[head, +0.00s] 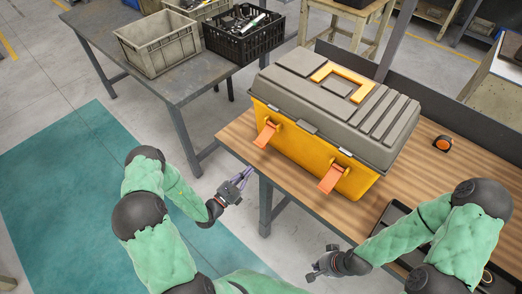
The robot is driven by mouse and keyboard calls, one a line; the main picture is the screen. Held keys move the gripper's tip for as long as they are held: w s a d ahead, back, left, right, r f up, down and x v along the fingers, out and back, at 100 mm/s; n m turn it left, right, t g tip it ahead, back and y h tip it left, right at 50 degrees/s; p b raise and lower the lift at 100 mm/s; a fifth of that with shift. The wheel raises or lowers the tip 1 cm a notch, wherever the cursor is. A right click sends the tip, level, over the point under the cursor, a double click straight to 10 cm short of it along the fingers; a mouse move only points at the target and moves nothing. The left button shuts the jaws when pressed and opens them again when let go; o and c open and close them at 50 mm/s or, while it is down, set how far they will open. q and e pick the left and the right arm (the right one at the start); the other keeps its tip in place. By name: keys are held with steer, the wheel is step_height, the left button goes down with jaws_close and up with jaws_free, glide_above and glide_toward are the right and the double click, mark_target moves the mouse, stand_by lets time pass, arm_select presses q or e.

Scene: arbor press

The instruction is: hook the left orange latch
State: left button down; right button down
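An orange toolbox (306,150) with a grey lid (345,98) stands on the wooden bench, its lid down. The left orange latch (265,135) hangs on the front face and sticks outward at its lower end, off the lid. The right orange latch (331,179) hangs in a similar way. My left gripper (243,178) is in front of the bench edge, below and left of the left latch, apart from it; its fingers look spread and empty. My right gripper (315,275) is low in front of the bench, away from the toolbox; its fingers are too small to judge.
A wooden bench (237,134) carries the toolbox, with a tape measure (443,144) at right and a dark tray (394,216) near the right arm. A grey table at upper left holds a grey crate (157,47) and a black crate (243,42). The floor in front is open.

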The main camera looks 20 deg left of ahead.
mark_target(266, 135)
arm_select(q)
steer(key=shift+w+d, duration=0.1)
steer(key=x, duration=0.9)
steer(key=shift+d, duration=0.1)
steer(key=r, duration=0.2)
steer(key=shift+s+a+r, duration=0.25)
steer(key=shift+s+r, duration=0.35)
steer(key=shift+r, duration=0.2)
steer(key=shift+a, duration=0.15)
